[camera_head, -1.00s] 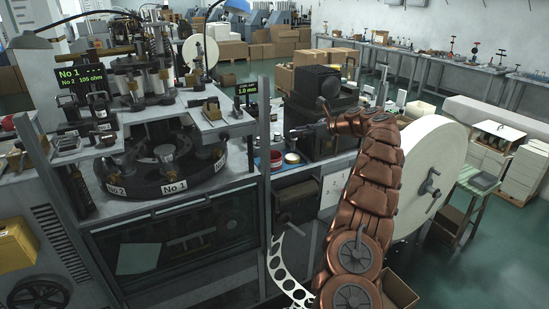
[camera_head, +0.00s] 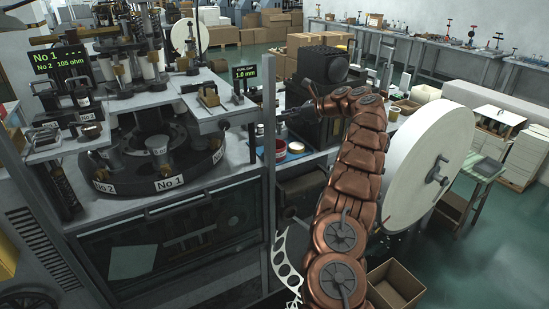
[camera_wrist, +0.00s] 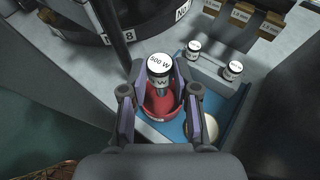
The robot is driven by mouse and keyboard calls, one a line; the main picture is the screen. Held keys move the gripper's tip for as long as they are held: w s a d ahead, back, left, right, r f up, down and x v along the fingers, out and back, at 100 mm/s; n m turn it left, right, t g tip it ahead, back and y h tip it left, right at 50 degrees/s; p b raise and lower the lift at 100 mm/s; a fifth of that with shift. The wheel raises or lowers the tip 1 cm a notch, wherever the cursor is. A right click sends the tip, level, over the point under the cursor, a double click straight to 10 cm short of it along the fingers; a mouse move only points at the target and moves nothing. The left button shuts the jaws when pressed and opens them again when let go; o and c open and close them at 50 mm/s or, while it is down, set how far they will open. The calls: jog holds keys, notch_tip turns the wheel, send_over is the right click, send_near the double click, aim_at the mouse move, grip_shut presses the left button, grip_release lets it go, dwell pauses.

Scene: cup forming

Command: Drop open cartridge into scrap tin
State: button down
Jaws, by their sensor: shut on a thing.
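A cartridge (camera_wrist: 160,68) with a white top marked "500 W" stands between my gripper's fingers in the wrist view. My gripper (camera_wrist: 158,98) is shut on it. A red tin (camera_wrist: 157,106) shows below and behind the cartridge, which hides part of it; I cannot tell the height between them. In the head view the red tin (camera_head: 280,152) sits on the bench beside the machine. My gripper (camera_head: 284,114) is small there, at the end of my copper arm, above and close to the tin. The cartridge cannot be made out there.
Two more white-topped cartridges (camera_wrist: 194,47) (camera_wrist: 233,70) stand by a blue tray (camera_wrist: 236,106). A pale round thing (camera_wrist: 208,127) lies right of the red tin. A grey upright post (camera_head: 269,150) and the rotary machine (camera_head: 150,180) stand left of my arm. A large white reel (camera_head: 430,165) is at right.

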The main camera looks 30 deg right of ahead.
jog(key=shift+f+b, duration=1.8)
jog(key=shift+b, duration=0.4)
jog(key=c, duration=0.8)
grip_release()
jog(key=shift+s+d+r, duration=0.1)
jog(key=v, duration=1.1)
jog(key=shift+s+d+r, duration=0.15)
jog(key=shift+s+r, duration=0.05)
jog(key=shift+s, duration=0.05)
